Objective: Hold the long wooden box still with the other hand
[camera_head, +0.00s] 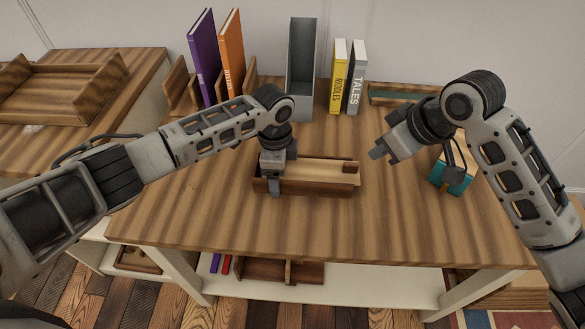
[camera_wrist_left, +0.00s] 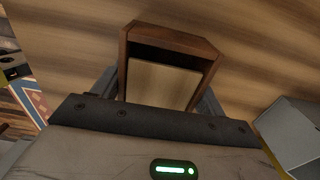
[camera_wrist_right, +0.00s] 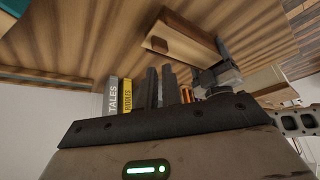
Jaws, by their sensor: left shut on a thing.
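The long wooden box (camera_head: 318,189) lies on the table in front of me, dark-walled with a pale inside. It also shows in the left wrist view (camera_wrist_left: 172,37) and the right wrist view (camera_wrist_right: 180,46). My left gripper (camera_head: 274,185) is shut on the box near its left end, with one finger on each side of it in the left wrist view. My right gripper (camera_head: 377,153) is off the right end of the box, apart from it and empty. Its two fingers are close together in the right wrist view (camera_wrist_right: 161,86).
Behind the box stand purple (camera_head: 204,58) and orange (camera_head: 231,58) books, a grey upright holder (camera_head: 300,75), and yellow (camera_head: 337,77) and grey (camera_head: 357,78) books. A teal-and-wood block (camera_head: 452,178) sits by my right arm. The table front is clear.

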